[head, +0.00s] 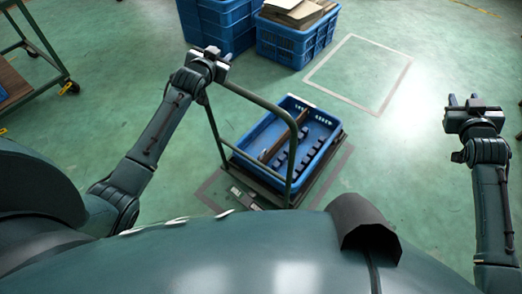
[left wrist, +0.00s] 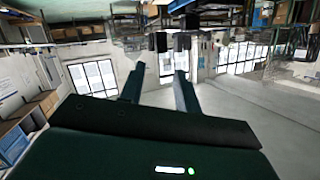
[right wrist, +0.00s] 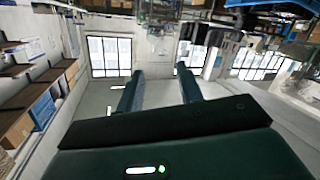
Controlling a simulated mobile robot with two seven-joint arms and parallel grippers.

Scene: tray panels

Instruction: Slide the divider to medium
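The blue tray (head: 318,144) lies on a low cart in the middle of the head view. A brown strip that looks like the divider (head: 273,149) stands in it, running lengthwise nearer its left side. Dark notched blocks (head: 284,158) sit in the tray to the right of the strip. The cart's handle hides part of both. My left gripper (head: 219,54) is raised beyond the handle's upper left corner, its fingers apart in the left wrist view (left wrist: 160,88). My right gripper (head: 465,98) is far right of the tray, fingers apart and empty, as in the right wrist view (right wrist: 160,90).
The green cart handle (head: 249,96) arches over the tray's near left side. Blue crates (head: 297,42) stand at the back, one holding cardboard. A green-framed rack (head: 42,48) is at the far left. The floor right of the cart is clear.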

